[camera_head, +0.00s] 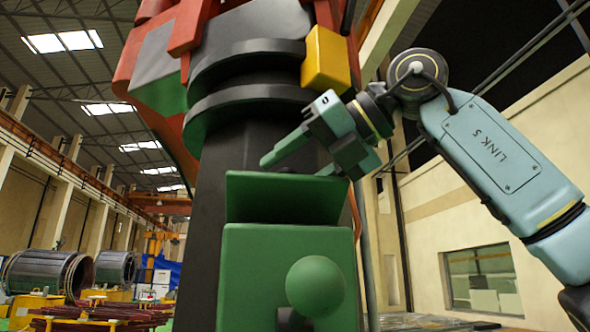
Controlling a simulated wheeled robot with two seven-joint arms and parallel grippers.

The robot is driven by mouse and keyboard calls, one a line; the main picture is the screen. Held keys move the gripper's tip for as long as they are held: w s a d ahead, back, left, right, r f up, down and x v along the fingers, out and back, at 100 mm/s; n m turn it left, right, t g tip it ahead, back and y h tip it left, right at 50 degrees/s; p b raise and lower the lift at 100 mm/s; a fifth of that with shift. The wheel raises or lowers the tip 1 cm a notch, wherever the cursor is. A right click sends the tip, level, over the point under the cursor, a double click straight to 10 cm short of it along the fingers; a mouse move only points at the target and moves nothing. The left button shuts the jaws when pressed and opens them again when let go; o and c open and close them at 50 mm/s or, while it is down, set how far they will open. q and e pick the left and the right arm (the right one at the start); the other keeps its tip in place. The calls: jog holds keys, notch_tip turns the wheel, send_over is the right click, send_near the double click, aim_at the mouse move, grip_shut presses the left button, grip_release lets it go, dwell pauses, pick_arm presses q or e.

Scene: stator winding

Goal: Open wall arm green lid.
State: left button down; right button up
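A green box (256,270) with a round green knob (316,287) on its front stands at the bottom centre. A dark green panel (284,199), which looks like its lid, is raised at a tilt along the box's top edge. My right gripper (293,167) comes in from the right, just above the panel's upper edge. Its fingers point left and are apart, with nothing seen between them. I cannot tell whether a finger touches the panel. The lower finger is partly hidden behind the panel's top edge. My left gripper is not in view.
A thick dark column (213,225) rises behind the box, with wide dark rings (250,95) above. A yellow block (326,60) hangs close above my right gripper. Red and green machine parts fill the top. Large cylinders (48,272) stand far off at the left.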

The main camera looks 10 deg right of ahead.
jog(key=shift+d, duration=0.1)
jog(key=v, duration=1.3)
jog(key=shift+b, duration=0.45)
jog(key=shift+s+r, duration=0.1)
